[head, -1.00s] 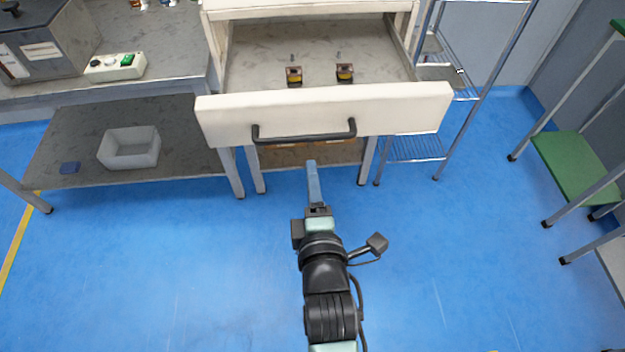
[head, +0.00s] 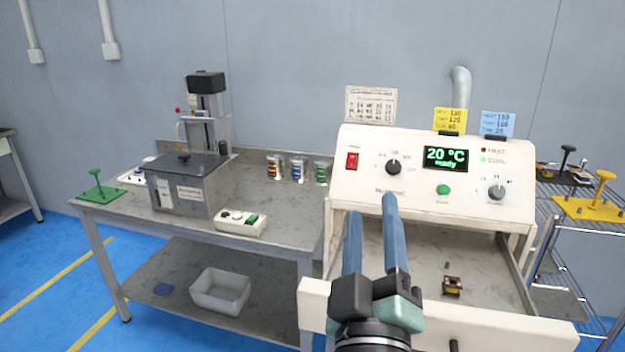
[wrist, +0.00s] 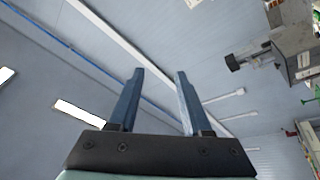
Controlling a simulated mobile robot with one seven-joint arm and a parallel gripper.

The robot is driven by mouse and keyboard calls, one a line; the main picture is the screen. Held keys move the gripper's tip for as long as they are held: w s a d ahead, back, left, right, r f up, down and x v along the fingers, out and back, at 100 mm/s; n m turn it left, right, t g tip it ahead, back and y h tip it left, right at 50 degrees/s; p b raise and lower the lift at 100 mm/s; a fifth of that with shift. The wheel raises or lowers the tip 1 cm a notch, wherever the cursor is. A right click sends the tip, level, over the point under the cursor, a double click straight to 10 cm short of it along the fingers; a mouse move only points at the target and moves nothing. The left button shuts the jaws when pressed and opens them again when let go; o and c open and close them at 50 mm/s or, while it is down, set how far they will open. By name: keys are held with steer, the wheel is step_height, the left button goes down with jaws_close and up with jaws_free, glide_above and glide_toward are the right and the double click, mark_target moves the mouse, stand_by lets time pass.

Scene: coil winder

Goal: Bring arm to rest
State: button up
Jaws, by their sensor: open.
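My gripper (head: 372,232) is raised in front of the oven-like machine (head: 428,172) in the head view, with two blue fingers pointing up. In the wrist view my gripper (wrist: 158,98) is open, with nothing between its fingers. The wrist camera looks toward the wall and ceiling lights, tilted. The machine's drawer (head: 520,322) is pulled out. A small coil part (head: 452,286) stands in it, to the right of my gripper. My gripper and wrist hide the left part of the drawer.
A workbench (head: 285,228) on the left carries a grey box machine (head: 182,190), a white switch box (head: 241,221) and several small cups (head: 298,170). A white bin (head: 220,290) sits on its lower shelf. A wire rack (head: 600,250) stands at the right.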

steer(key=s+a+r+m+t+y, duration=0.15)
steer(key=s+r, duration=0.25)
steer(key=r, duration=0.4)
steer(key=s+a+r+m+t+y, duration=0.1)
steer(key=s+a+r+m+t, duration=0.25)
steer(key=r, duration=0.45)
steer(key=s+a+r+m+t+y, duration=0.1)
steer(key=s+a+r+m, duration=0.1)
steer(key=s+r, duration=0.35)
step_height(320, 180, up, 13)
steer(key=w+p, duration=0.2)
steer(key=p, duration=1)
steer(key=shift+r, duration=0.15)
steer(key=shift+d+h, duration=0.15)
steer(key=shift+h, duration=0.1)
